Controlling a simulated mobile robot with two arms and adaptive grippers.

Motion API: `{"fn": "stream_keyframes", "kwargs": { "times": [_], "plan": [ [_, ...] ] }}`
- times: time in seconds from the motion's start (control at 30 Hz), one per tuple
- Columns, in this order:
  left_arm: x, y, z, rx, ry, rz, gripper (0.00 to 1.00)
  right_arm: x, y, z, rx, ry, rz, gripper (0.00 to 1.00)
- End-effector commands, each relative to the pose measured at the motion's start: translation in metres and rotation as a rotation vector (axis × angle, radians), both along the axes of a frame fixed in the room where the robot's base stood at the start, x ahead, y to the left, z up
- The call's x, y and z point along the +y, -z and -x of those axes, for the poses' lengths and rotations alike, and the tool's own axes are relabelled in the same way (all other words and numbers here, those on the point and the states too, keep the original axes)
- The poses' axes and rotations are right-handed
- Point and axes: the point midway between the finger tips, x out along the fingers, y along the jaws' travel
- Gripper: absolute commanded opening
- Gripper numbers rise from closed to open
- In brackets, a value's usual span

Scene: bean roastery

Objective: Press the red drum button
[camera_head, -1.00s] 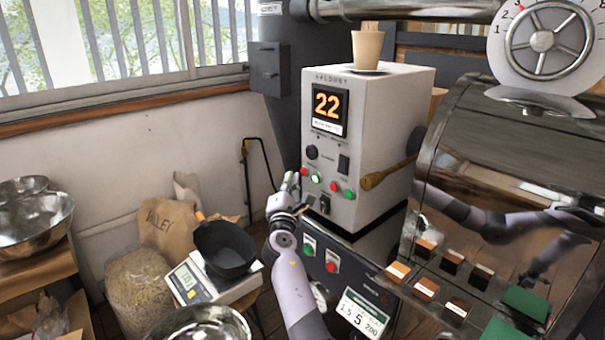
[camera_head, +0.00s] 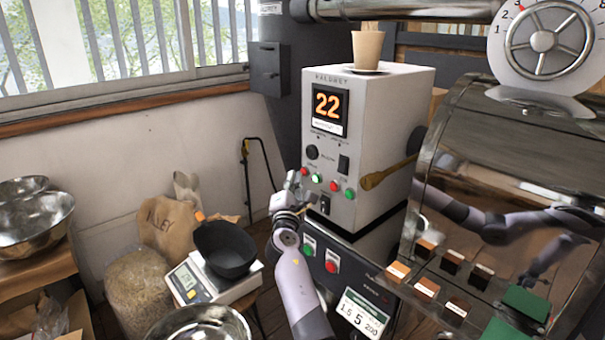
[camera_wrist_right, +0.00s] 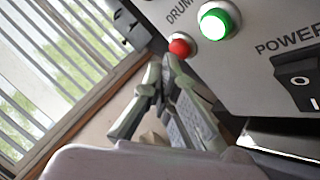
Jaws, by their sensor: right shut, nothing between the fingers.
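The red drum button (camera_head: 304,171) is on the lower front of the white control box (camera_head: 385,120), left of a lit green button (camera_head: 317,179). In the right wrist view the red button (camera_wrist_right: 181,47) shows by the word DRUM, with the lit green button (camera_wrist_right: 215,21) beside it. My right gripper (camera_head: 291,180) is shut and empty, just left of and below the red button. Its fingertips (camera_wrist_right: 162,68) show close to the button in the wrist view. I cannot tell whether they touch it. My left gripper is not in view.
Another red button (camera_head: 333,186) and green button (camera_head: 349,194) sit to the right. A black power switch (camera_wrist_right: 298,80) is below the lit button. A black pan (camera_head: 228,252) stands on a scale at the left.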

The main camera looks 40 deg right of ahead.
Motion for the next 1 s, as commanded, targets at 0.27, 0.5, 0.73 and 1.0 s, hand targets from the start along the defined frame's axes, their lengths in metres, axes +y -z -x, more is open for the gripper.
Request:
{"fn": "stream_keyframes", "kwargs": {
  "times": [0.27,0.5,0.73,1.0],
  "plan": [
    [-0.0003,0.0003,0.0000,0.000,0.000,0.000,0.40,-0.0034,0.0000,-0.0003,0.000,0.000,0.000,0.00],
    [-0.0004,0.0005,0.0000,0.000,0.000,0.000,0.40,-0.0062,0.0000,-0.0006,0.000,0.000,0.000,0.00],
    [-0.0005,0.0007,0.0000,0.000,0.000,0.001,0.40,-0.0090,0.0000,-0.0007,0.000,0.000,0.000,0.00],
    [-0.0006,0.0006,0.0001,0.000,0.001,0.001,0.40,-0.0091,-0.0002,-0.0005,-0.001,0.001,0.000,0.00]
  ]
}}
